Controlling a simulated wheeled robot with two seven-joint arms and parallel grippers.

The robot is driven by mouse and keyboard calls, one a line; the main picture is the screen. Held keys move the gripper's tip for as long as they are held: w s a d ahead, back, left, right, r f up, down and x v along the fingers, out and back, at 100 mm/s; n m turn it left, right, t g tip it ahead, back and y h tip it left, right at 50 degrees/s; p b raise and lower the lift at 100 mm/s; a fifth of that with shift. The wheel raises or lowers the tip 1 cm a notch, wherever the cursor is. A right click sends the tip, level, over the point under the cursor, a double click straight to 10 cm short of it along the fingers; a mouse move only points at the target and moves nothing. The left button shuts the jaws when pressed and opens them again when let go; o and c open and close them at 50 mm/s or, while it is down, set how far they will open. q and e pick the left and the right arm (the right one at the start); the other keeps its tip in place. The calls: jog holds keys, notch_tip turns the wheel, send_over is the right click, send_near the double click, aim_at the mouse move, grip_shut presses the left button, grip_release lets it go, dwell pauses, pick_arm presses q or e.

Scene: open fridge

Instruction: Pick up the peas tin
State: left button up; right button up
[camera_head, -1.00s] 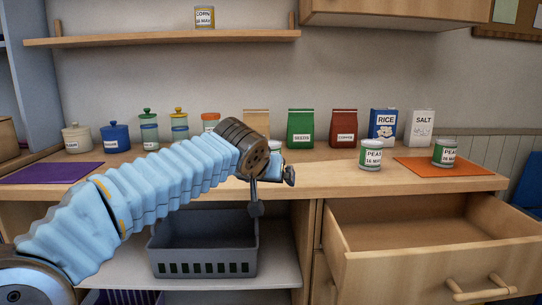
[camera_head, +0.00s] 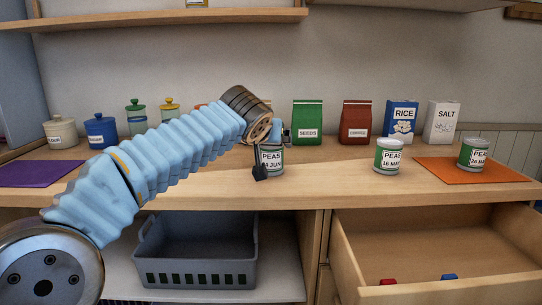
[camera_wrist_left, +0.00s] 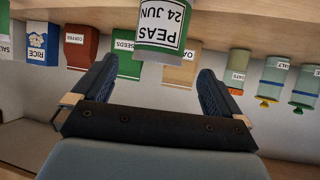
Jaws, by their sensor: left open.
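A peas tin labelled 24 JUN (camera_head: 271,160) stands upright on the counter, partly hidden by my left gripper (camera_head: 273,154). It also shows upside down at the top of the left wrist view (camera_wrist_left: 165,28), ahead of the open fingers and roughly centred between them. My left gripper (camera_wrist_left: 155,90) is open and empty. I cannot tell whether a finger touches the tin. A second peas tin, 16 MAY (camera_head: 387,157), stands to the right on the counter. A third peas tin (camera_head: 473,154) stands on the orange mat (camera_head: 441,168). My right gripper is not in view.
Seeds (camera_head: 308,122), coffee (camera_head: 354,122), rice (camera_head: 401,121) and salt (camera_head: 442,122) packs stand along the back, with jars to the left. An open drawer (camera_head: 430,227) juts out below right. A grey basket (camera_head: 200,279) sits on the lower shelf.

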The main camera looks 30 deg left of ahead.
pick_arm(q)
jog(key=x, duration=0.6)
jog(key=shift+d+f+p, duration=0.1)
jog(key=shift+d+p, duration=0.05)
jog(key=shift+p, duration=0.25)
jog(key=shift+c, duration=0.3)
jog(key=c, duration=1.3)
jog(key=shift+r, duration=0.2)
